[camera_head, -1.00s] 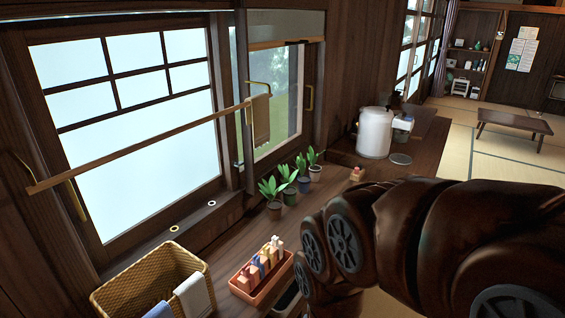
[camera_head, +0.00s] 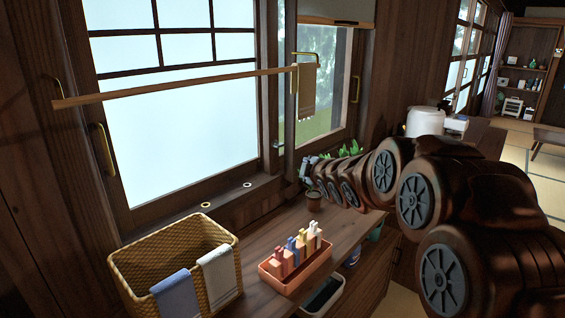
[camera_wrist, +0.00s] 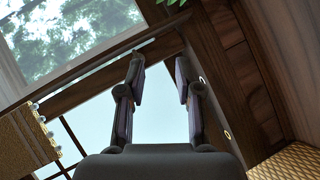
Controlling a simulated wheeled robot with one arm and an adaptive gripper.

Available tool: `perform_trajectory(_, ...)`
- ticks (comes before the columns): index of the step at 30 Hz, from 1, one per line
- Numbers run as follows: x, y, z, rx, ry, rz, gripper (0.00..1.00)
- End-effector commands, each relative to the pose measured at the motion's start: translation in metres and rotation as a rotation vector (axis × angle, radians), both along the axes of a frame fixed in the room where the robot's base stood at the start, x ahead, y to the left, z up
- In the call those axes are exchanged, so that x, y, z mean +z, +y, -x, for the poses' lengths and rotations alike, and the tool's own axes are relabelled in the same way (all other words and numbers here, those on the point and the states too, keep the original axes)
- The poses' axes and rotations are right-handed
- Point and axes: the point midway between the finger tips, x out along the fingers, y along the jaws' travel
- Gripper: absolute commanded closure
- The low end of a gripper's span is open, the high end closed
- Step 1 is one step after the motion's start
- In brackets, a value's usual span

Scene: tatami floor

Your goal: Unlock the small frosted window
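A frosted window (camera_head: 180,125) with a dark grid of panes fills the left of the head view; its pale glass also shows in the wrist view (camera_wrist: 160,112). A brass handle (camera_head: 105,150) is on its left frame. I cannot make out which part is its lock. My gripper (camera_head: 308,168) is small in the head view, in front of the post right of the frosted window and above the counter. In the wrist view my gripper (camera_wrist: 160,78) has its two fingers apart with nothing between them. Two small rings, one brass (camera_head: 206,205) and one pale (camera_head: 247,184), lie on the sill.
A wooden rod (camera_head: 180,86) crosses before the window, with a brown towel (camera_head: 307,92) at its right end. A wicker basket (camera_head: 135,262) with cloths and an orange tray (camera_head: 265,270) of pegs stand on the counter. Plants (camera_head: 347,150) are partly hidden behind my arm.

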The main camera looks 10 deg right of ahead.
Motion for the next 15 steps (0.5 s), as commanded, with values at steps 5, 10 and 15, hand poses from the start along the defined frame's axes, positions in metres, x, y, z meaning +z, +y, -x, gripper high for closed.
perform_trajectory(5, -0.002, 0.012, -0.048, 0.148, -0.216, 0.152, 0.66)
perform_trajectory(10, 0.004, 0.021, -0.066, 0.225, -0.340, 0.241, 0.66)
perform_trajectory(15, 0.010, 0.026, -0.072, 0.250, -0.384, 0.268, 0.66)
